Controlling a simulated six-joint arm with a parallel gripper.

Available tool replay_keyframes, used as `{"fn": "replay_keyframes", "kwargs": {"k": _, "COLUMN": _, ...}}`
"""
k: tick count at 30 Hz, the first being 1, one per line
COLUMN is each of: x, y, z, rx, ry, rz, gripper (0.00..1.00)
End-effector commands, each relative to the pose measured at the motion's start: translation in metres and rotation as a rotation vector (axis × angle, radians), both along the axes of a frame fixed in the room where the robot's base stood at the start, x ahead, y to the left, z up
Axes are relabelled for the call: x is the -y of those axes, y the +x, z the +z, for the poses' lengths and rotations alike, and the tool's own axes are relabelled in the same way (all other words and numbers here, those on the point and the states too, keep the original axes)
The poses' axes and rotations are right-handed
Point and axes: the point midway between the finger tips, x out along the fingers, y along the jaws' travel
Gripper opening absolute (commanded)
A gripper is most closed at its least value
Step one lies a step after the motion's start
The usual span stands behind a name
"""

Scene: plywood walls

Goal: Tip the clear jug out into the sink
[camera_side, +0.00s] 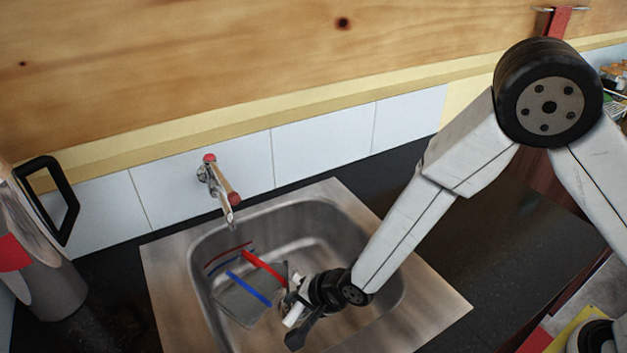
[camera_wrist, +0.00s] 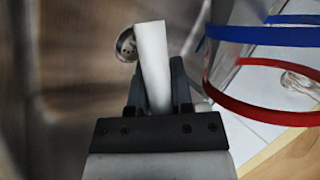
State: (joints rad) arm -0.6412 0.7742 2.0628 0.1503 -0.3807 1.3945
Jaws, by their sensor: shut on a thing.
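The clear jug (camera_side: 243,301), with red and blue bands and a white handle, is inside the steel sink (camera_side: 427,308) in the side view. It is strongly tilted, with its bands slanting. My gripper (camera_side: 293,302) is low in the basin and shut on the jug's handle. In the wrist view the white handle (camera_wrist: 153,60) stands between the fingers of my gripper (camera_wrist: 156,88). The clear jug (camera_wrist: 222,75) curves away at the right there. I cannot tell whether anything is in the jug, and its mouth is not clear.
A tap (camera_side: 220,189) with red ends reaches over the back of the basin, near the jug. The drain (camera_wrist: 126,45) shows in the wrist view. A grey container (camera_side: 50,280) with a black handle stands at the left. Dark counter (camera_side: 500,240) at the right is clear.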

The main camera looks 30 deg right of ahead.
Motion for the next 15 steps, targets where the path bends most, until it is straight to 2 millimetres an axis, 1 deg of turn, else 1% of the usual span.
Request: {"fn": "replay_keyframes", "kwargs": {"k": 15, "x": -0.0011, "y": 0.0004, "z": 0.0031, "rx": -0.017, "ry": 0.055, "rz": 0.0, "gripper": 0.0}}
